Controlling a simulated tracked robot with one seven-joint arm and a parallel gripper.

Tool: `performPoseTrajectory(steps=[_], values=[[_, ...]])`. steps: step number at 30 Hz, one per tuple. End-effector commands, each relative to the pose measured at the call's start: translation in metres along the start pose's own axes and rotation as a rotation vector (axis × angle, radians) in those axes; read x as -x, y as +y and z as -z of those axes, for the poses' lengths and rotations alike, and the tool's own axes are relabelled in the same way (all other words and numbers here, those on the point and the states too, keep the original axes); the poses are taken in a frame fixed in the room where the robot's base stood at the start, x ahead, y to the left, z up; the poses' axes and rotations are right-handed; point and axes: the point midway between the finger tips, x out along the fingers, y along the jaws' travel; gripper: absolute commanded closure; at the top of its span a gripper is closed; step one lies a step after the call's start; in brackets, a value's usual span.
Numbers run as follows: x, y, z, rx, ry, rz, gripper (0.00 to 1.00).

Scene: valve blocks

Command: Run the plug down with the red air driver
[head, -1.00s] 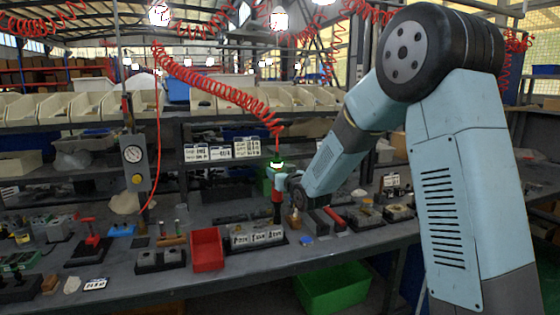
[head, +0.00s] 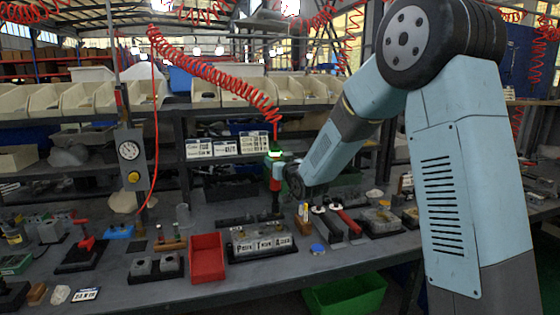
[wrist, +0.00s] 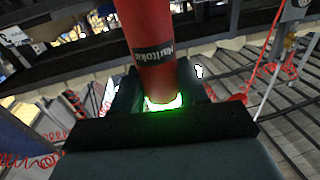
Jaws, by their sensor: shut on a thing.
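The red air driver (head: 277,178) hangs upright from a red coiled hose, with a glowing green-white ring near its top and a dark lower end. My gripper (head: 285,178) is shut on it. In the wrist view the driver (wrist: 152,40) stands between the dark jaw pieces of my gripper (wrist: 160,108), with the green glow beside them. A grey valve block (head: 262,240) with several white labels sits on a dark base just below and in front of the driver's lower end. I cannot make out the plug, or whether the driver touches anything.
A red bin (head: 207,258) stands left of the labelled block. Smaller grey blocks (head: 157,266) lie further left, and a red-handled tool (head: 347,221) lies to the right. A gauge box (head: 130,152) on a post stands at the left. A green crate (head: 345,295) is below the bench.

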Motion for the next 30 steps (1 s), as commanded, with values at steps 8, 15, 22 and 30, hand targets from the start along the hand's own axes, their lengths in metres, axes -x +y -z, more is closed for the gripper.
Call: performPoseTrajectory(steps=[8, 15, 22, 30], values=[[0.003, 0.014, 0.002, 0.001, 0.003, -0.018, 1.00], [0.004, 0.013, -0.011, 0.000, -0.001, -0.017, 1.00], [0.004, 0.010, -0.030, -0.001, 0.000, -0.014, 1.00], [0.004, 0.008, -0.043, 0.000, 0.002, -0.010, 1.00]])
